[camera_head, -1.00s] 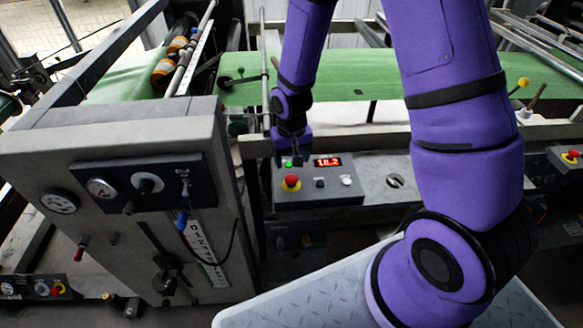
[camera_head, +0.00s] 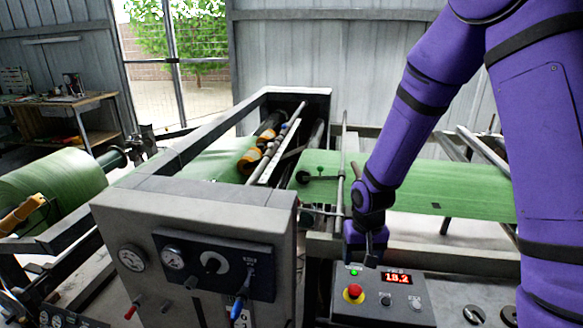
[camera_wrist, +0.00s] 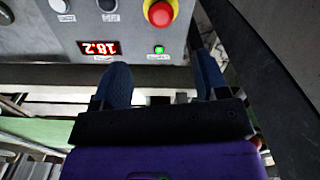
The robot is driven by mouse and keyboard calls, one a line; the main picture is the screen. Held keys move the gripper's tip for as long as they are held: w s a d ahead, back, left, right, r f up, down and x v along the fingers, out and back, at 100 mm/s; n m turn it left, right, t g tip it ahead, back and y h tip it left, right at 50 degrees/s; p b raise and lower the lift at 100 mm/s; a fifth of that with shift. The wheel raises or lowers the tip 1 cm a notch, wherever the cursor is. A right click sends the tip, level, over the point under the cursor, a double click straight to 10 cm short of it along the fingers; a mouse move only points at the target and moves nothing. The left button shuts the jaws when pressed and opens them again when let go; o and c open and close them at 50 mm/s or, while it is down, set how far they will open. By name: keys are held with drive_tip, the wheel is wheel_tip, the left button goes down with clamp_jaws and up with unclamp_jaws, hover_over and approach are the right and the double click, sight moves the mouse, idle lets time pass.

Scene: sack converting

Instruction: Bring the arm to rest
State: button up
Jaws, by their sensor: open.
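My purple arm reaches down from the upper right in the head view. My gripper (camera_head: 366,246) is just above and behind the back edge of the grey control box (camera_head: 420,312). In the wrist view, the two dark blue fingers of my gripper (camera_wrist: 163,82) stand apart with nothing between them. The control box (camera_wrist: 125,20) lies beyond the fingertips there, with its red display reading 18.2 (camera_wrist: 99,48), a lit green button (camera_wrist: 159,49) and a red stop button (camera_wrist: 160,13) on a yellow base. I cannot tell the exact gap between fingertips and box.
A grey machine cabinet (camera_head: 190,215) with gauges and knobs stands left of my gripper. Green sheet (camera_head: 450,185) runs through the frame behind it. A green roll (camera_head: 50,190) lies at far left. Metal bars and rails surround the gripper closely.

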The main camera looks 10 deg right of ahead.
wheel_tip(320, 180, up, 12)
drive_tip(key=s+d+t, duration=0.2)
drive_tip(key=s+d+r+t, duration=0.1)
drive_tip(key=s+d+r, duration=0.1)
drive_tip(key=s+r, duration=0.7)
drive_tip(key=s+d+r+n+t, duration=0.1)
drive_tip(key=s+d+r+t, duration=0.1)
drive_tip(key=s+r, duration=0.8)
drive_tip(key=shift+s+d+r, duration=0.25)
drive_tip(key=shift+d+r, duration=0.05)
drive_tip(key=shift+r, duration=0.05)
idle(0.9)
